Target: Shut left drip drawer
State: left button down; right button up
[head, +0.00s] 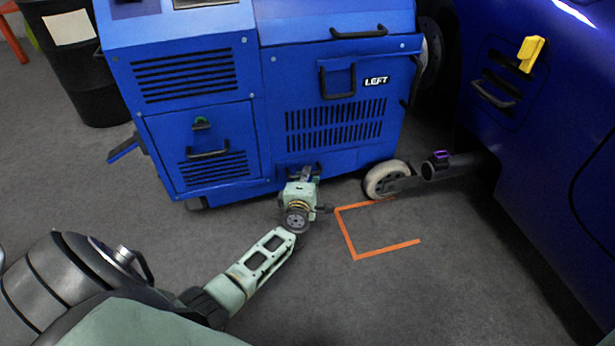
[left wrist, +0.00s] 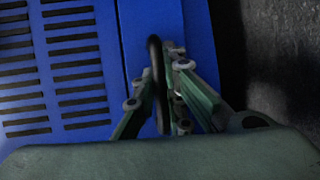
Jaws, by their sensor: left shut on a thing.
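The blue machine (head: 265,140) marked LEFT stands ahead of me. The left drip drawer (left wrist: 150,20) shows in the left wrist view as a narrow blue front beside the vent slots, with a black bar handle (left wrist: 155,65). My left gripper (head: 304,175) is low at the machine's bottom edge in the head view. In the left wrist view its fingers (left wrist: 160,95) lie on both sides of the handle and are shut on it. The gripper hides most of the drawer in the head view, and I cannot tell how far it stands out. My right gripper is not in view.
Orange tape (head: 350,240) marks the open grey floor. A blue car body (head: 560,130) stands right, a black bin (head: 75,75) left.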

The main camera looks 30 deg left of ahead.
pick_arm(q)
jog(key=c, duration=1.8)
grip_release()
jog(key=shift+w+a+r, duration=0.1)
jog(key=shift+w+a, duration=0.05)
jog(key=shift+a, duration=0.1)
jog(key=shift+s+d, duration=0.15)
jog(key=shift+s, duration=0.1)
jog(key=shift+v, duration=3.5)
jog(key=shift+d, duration=0.15)
